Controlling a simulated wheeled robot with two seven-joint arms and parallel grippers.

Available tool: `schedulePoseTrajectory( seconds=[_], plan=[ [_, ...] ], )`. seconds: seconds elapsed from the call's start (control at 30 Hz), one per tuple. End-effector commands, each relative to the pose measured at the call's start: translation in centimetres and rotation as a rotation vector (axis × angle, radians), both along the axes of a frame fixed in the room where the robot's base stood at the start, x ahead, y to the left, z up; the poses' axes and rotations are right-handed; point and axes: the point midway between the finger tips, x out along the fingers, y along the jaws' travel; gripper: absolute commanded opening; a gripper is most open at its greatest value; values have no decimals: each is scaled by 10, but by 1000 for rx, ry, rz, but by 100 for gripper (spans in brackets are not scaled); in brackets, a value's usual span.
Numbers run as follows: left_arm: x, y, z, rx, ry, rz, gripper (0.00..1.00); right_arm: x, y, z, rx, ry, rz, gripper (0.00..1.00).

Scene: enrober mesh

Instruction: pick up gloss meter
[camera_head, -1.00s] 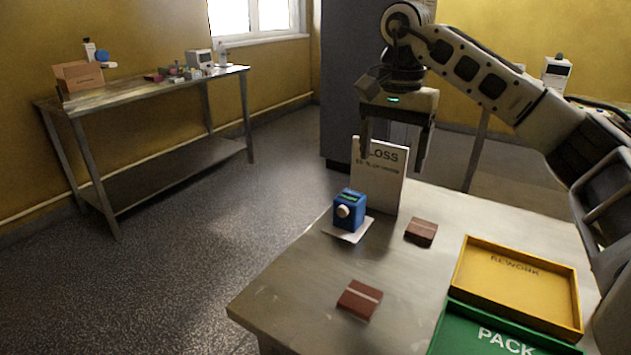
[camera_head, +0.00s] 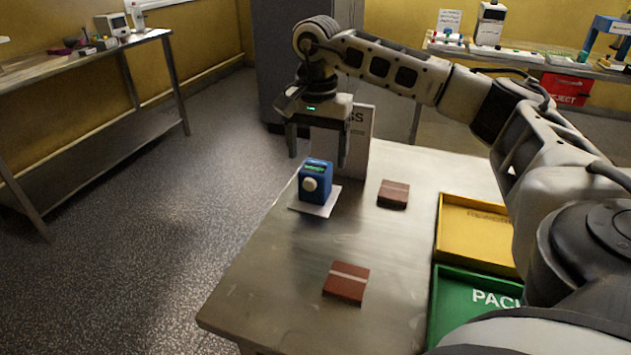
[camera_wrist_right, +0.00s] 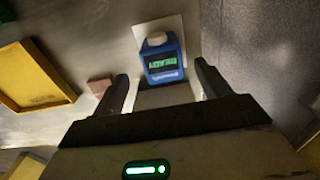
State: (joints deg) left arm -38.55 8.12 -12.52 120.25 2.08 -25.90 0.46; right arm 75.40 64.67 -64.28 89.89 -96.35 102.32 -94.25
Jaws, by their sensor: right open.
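The gloss meter (camera_head: 315,180) is a small blue box with a green display and a round white knob. It stands on a white sheet (camera_head: 327,207) near the table's left edge. My right gripper (camera_head: 317,160) is open and empty, pointing down above and just behind the meter, with its fingers apart. In the right wrist view the meter (camera_wrist_right: 162,62) lies ahead between the two fingers (camera_wrist_right: 160,85), its display lit green; I cannot tell the exact height gap. My left gripper is not in view.
A white sign (camera_head: 357,145) stands behind the meter, close to the gripper. Two brown blocks (camera_head: 393,194) (camera_head: 346,282) lie on the table (camera_head: 270,285). A yellow tray (camera_head: 475,240) and a green tray (camera_head: 465,300) sit at the right.

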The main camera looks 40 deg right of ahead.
Motion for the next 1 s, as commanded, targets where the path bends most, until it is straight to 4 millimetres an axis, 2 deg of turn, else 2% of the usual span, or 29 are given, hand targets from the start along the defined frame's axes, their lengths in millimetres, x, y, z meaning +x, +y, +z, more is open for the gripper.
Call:
schedulePoseTrajectory(
  seconds=[0.2, 0.33, 0.63, 0.67, 0.83, 1.0],
  plan=[
    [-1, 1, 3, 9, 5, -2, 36, 3, -1, -29, -2, 6, -1, 76],
    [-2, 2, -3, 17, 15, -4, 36, 3, -1, -45, 0, 3, -1, 76],
    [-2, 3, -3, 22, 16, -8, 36, 3, -1, -51, 0, 1, -1, 76],
    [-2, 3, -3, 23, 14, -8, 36, 3, -1, -51, 0, 1, 0, 71],
    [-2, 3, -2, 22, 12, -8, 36, 3, -1, -51, 0, 1, 0, 24],
    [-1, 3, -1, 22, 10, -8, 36, 4, -1, -50, 0, -1, 0, 22]
  ],
)
